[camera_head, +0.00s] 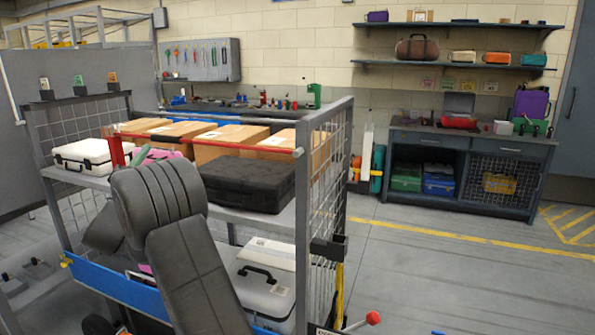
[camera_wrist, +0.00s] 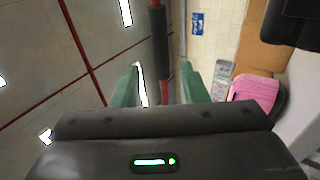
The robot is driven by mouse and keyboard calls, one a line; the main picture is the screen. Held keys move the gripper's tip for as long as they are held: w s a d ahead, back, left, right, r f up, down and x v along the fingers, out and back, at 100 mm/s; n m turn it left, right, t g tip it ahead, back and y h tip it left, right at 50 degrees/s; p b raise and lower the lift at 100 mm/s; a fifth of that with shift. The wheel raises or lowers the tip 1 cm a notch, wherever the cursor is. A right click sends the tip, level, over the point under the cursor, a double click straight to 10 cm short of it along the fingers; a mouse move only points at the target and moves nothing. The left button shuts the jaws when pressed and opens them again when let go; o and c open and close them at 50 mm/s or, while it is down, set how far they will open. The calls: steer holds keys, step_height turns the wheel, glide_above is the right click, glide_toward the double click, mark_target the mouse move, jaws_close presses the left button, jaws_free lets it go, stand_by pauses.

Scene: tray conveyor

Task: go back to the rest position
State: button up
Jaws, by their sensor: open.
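My gripper (camera_wrist: 163,88) shows in the wrist view as two green fingers standing apart with nothing held between them. In the head view a green finger (camera_head: 141,156) shows at the shelf's front, and the rest of the gripper is mostly hidden behind my grey padded arm. My arm reaches over the front of the upper shelf of a wire-sided rack (camera_head: 318,190). A pink case (camera_head: 160,153) lies right behind the gripper; it also shows in the wrist view (camera_wrist: 258,92), to the right of the fingers. I cannot tell whether they touch.
A white case (camera_head: 85,153), cardboard boxes (camera_head: 228,138) and a black case (camera_head: 245,183) crowd the upper shelf. A red bar (camera_head: 215,141) crosses above its front. A white case (camera_head: 265,288) stands below. The floor (camera_head: 430,285) at right is clear.

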mark_target(161, 140)
steer(key=p+x, duration=0.1)
steer(key=x, duration=0.7)
steer(key=shift+r, duration=0.2)
